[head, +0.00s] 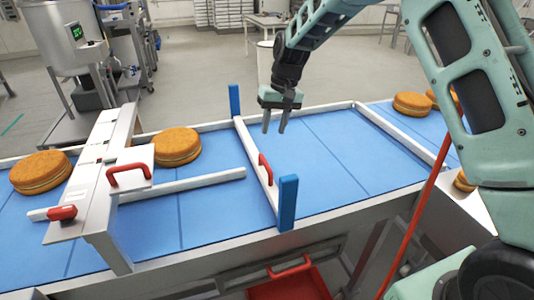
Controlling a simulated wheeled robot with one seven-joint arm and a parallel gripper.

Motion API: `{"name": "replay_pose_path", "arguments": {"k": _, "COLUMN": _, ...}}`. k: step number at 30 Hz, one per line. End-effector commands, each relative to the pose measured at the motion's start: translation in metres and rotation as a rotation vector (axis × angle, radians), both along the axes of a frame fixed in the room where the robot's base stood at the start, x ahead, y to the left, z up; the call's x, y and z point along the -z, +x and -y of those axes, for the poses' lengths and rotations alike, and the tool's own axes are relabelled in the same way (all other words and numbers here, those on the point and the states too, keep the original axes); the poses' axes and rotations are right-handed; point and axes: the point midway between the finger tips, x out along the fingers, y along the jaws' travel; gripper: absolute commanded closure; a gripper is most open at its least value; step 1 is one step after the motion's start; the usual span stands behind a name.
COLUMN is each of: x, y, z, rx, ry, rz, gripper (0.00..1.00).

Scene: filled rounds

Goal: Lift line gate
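The line gate (257,166) is a white bar across the blue conveyor, set between two blue posts (288,203), with a red handle (265,169) on it. The bar sits low, close to the belt. My gripper (275,124) hangs above the belt, just behind and to the right of the gate, pointing down. Its two fingers are apart with nothing between them. It does not appear to touch the handle.
A filled round (176,146) lies left of the gate; another (40,172) is beyond the white station (107,175) with red handles. More rounds (412,103) lie at the right. The belt (330,165) right of the gate is clear.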

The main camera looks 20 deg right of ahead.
Motion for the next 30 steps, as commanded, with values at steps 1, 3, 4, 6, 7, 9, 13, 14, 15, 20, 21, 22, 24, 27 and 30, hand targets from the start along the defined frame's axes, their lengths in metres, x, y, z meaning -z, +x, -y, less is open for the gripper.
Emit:
{"name": "replay_pose_path", "arguments": {"k": 1, "x": 0.009, "y": -0.001, "z": -0.003, "rx": -0.001, "ry": 0.0, "rz": -0.006, "gripper": 0.64}}
{"name": "replay_pose_path", "arguments": {"k": 3, "x": 0.023, "y": -0.001, "z": -0.005, "rx": -0.001, "ry": -0.001, "rz": -0.006, "gripper": 0.64}}
{"name": "replay_pose_path", "arguments": {"k": 4, "x": 0.029, "y": -0.001, "z": -0.006, "rx": -0.001, "ry": -0.001, "rz": -0.005, "gripper": 0.64}}
{"name": "replay_pose_path", "arguments": {"k": 6, "x": 0.044, "y": -0.001, "z": -0.009, "rx": -0.002, "ry": -0.001, "rz": -0.005, "gripper": 0.64}}
{"name": "replay_pose_path", "arguments": {"k": 7, "x": 0.05, "y": -0.001, "z": -0.01, "rx": -0.002, "ry": -0.001, "rz": -0.004, "gripper": 0.64}}
{"name": "replay_pose_path", "arguments": {"k": 9, "x": 0.063, "y": -0.001, "z": -0.013, "rx": -0.001, "ry": 0.0, "rz": -0.004, "gripper": 0.64}}
{"name": "replay_pose_path", "arguments": {"k": 13, "x": 0.084, "y": -0.001, "z": -0.018, "rx": -0.002, "ry": 0.0, "rz": -0.003, "gripper": 0.64}}
{"name": "replay_pose_path", "arguments": {"k": 14, "x": 0.088, "y": 0.0, "z": -0.019, "rx": -0.001, "ry": 0.0, "rz": -0.002, "gripper": 0.64}}
{"name": "replay_pose_path", "arguments": {"k": 15, "x": 0.093, "y": 0.0, "z": -0.019, "rx": -0.002, "ry": 0.0, "rz": -0.002, "gripper": 0.64}}
{"name": "replay_pose_path", "arguments": {"k": 20, "x": 0.106, "y": 0.0, "z": -0.022, "rx": -0.002, "ry": 0.0, "rz": 0.0, "gripper": 0.64}}
{"name": "replay_pose_path", "arguments": {"k": 21, "x": 0.107, "y": 0.0, "z": -0.022, "rx": -0.002, "ry": 0.0, "rz": 0.001, "gripper": 0.64}}
{"name": "replay_pose_path", "arguments": {"k": 22, "x": 0.108, "y": 0.0, "z": -0.022, "rx": -0.002, "ry": 0.0, "rz": 0.001, "gripper": 0.64}}
{"name": "replay_pose_path", "arguments": {"k": 24, "x": 0.108, "y": 0.0, "z": -0.022, "rx": -0.001, "ry": 0.0, "rz": 0.001, "gripper": 0.64}}
{"name": "replay_pose_path", "arguments": {"k": 27, "x": 0.109, "y": 0.0, "z": -0.022, "rx": -0.001, "ry": 0.0, "rz": 0.001, "gripper": 0.64}}
{"name": "replay_pose_path", "arguments": {"k": 30, "x": 0.109, "y": 0.0, "z": -0.022, "rx": -0.001, "ry": 0.0, "rz": 0.001, "gripper": 0.67}}
